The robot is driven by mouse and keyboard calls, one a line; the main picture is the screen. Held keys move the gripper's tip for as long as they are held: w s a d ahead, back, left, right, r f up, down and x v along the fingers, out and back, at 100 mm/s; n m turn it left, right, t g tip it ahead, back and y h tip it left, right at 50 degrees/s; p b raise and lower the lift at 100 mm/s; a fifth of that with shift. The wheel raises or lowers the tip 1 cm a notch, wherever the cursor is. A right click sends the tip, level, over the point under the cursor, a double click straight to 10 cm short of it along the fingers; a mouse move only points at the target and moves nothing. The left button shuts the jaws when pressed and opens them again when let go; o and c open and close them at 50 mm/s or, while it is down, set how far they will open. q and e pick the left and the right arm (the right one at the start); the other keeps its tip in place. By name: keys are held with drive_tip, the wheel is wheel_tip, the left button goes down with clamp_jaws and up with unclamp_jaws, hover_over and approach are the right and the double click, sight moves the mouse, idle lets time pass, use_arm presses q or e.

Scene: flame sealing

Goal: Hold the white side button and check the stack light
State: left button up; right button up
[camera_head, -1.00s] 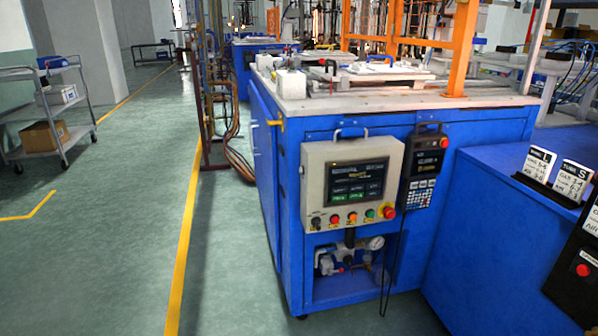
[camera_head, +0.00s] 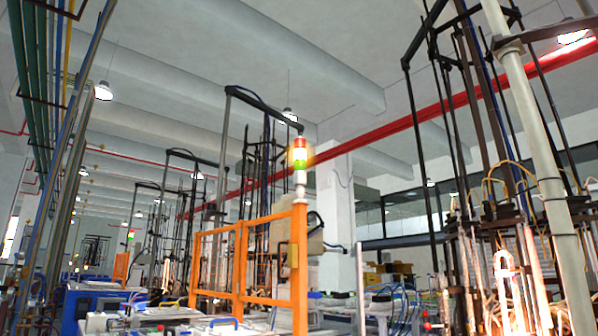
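The stack light (camera_head: 299,158) stands on top of an orange post, right of centre. It has a red segment on top, a yellow-amber one below it and a green one under that, on a white stem. A yellowish glow surrounds its middle, so the amber segment appears lit. The white side button and the control panel are out of view now. Neither of my grippers shows, so I cannot see whether anything touches the button.
An orange guard frame (camera_head: 240,263) stands below the stack light. A smaller, distant stack light (camera_head: 131,235) shows at left. Glowing burner equipment (camera_head: 505,275) stands at right. Blue machines (camera_head: 90,300) and dark pipe frames fill the lower left.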

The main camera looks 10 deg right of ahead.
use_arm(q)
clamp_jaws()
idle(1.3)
